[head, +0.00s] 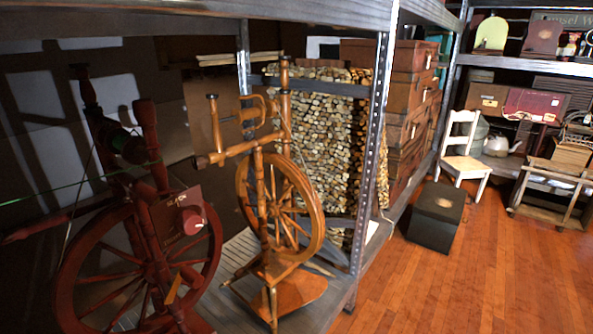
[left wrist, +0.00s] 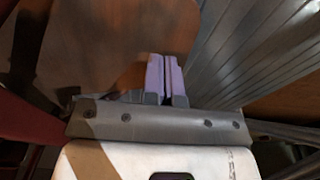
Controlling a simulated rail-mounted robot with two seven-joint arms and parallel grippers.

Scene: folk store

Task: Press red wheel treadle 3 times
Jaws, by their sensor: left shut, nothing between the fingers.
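The red spinning wheel (head: 140,250) stands at the left of the head view on a low shelf; its lower end runs out of the picture, so its treadle does not show there. In the left wrist view a flat brown board (left wrist: 95,45) with rounded corners looks like a treadle; I cannot tell for sure whose it is. My left gripper (left wrist: 164,62) is shut and empty, its purple fingertips over the board's right part. Contact cannot be told. My right gripper is not in view.
An orange wooden spinning wheel (head: 280,210) stands right of the red one. A metal shelf post (head: 370,150) rises beside it. Ribbed grey slats (left wrist: 265,45) lie right of the board. A dark red part (left wrist: 25,120) shows at left. The wooden floor (head: 480,265) is open at right.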

